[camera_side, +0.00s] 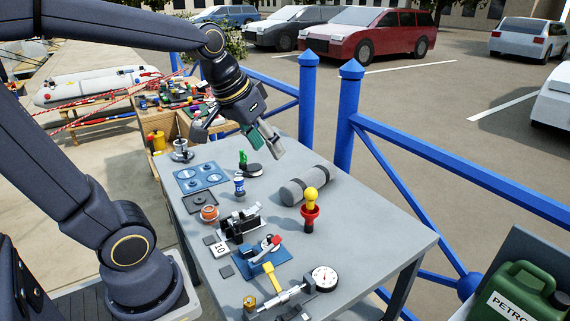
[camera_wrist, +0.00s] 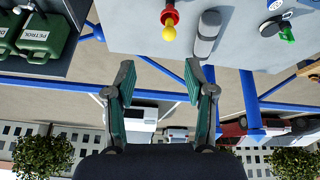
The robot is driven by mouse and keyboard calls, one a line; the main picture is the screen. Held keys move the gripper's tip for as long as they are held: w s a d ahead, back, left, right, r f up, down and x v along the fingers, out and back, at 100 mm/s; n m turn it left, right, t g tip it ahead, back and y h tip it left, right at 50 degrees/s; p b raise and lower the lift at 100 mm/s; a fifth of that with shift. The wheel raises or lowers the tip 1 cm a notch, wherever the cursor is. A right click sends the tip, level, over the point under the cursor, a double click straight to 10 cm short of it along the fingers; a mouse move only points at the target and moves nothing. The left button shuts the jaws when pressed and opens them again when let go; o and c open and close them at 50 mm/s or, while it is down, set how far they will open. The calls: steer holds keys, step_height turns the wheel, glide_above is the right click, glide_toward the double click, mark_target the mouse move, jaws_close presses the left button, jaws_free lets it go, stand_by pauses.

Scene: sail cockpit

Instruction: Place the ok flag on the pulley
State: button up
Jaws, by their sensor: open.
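My gripper (camera_side: 238,138) is open and empty above the back part of the grey table; its two green-padded fingers also stand apart in the wrist view (camera_wrist: 161,82). I cannot surely pick out the ok flag. A small green upright piece (camera_side: 243,160) on a dark round base stands below my gripper; it also shows at the top right of the wrist view (camera_wrist: 287,35). I cannot surely identify the pulley. A low orange round piece (camera_side: 209,213) sits at the left of the table. A blue-and-white piece (camera_side: 239,186) stands between the two.
A blue panel (camera_side: 200,177), black device (camera_side: 238,222), blue plate (camera_side: 264,262) and dial gauge (camera_side: 325,278) crowd the left and front.

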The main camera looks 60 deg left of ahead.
steer(key=s+d+f+m, duration=0.2)
steer(key=s+d, duration=0.3)
steer(key=s, duration=0.3)
